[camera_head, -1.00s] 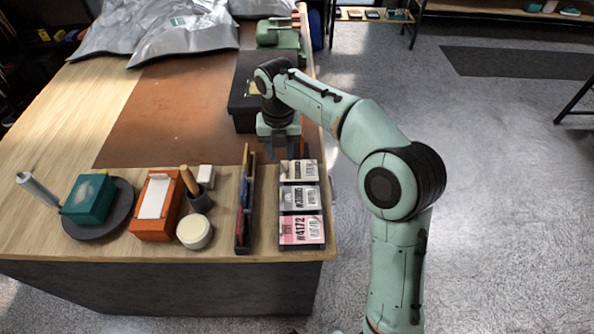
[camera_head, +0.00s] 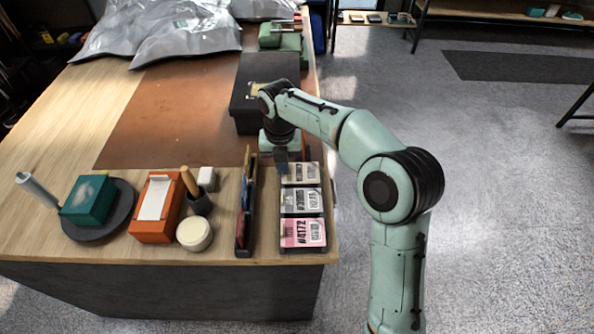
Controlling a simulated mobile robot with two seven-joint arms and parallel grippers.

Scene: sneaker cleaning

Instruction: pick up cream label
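The cream label (camera_head: 303,174) lies in the far slot of a dark label tray (camera_head: 283,247) near the table's right edge. A grey-white label (camera_head: 301,201) lies in the middle slot and a pink label (camera_head: 303,233) in the near slot. My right gripper (camera_head: 282,167) points down at the left end of the cream label, at its far left corner. Its fingers look close together from this side, and the gap between them is hidden. I cannot tell whether it touches the label. My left gripper is not in view.
A dark upright rack (camera_head: 245,215) stands just left of the tray. Further left are a cream jar (camera_head: 194,233), a brush holder (camera_head: 199,202), an orange box (camera_head: 157,208) and a green block (camera_head: 88,199). A black box (camera_head: 247,101) stands behind my gripper.

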